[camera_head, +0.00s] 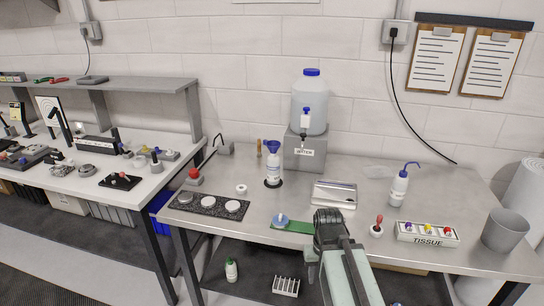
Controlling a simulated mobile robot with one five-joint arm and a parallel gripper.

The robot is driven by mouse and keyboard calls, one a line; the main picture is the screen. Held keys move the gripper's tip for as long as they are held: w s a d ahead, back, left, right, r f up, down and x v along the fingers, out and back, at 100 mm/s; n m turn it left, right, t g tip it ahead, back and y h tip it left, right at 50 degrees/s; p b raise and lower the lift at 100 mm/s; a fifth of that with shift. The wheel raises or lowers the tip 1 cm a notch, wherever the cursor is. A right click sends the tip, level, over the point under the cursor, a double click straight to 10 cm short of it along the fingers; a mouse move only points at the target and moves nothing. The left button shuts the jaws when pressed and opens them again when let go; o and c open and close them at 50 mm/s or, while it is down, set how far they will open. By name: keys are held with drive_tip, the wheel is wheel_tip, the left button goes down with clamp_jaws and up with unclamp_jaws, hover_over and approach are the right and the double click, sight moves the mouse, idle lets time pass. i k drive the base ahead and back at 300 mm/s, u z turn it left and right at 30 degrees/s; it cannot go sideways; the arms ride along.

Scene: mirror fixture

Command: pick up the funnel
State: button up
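A small light-blue round piece (281,219) lies on a green mat (298,227) near the front edge of the grey bench.
A silver box (334,194) lies just beyond my gripper. A white bottle (273,160) on a black base and a water container (309,105) stand behind.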

sight(273, 145)
drive_tip(key=k, duration=0.55)
drive_tip(key=u, duration=0.55)
drive_tip(key=i, duration=1.35)
drive_tip(key=u, duration=0.8)
drive_tip(key=i, duration=1.15)
drive_tip(key=z, duration=0.05)
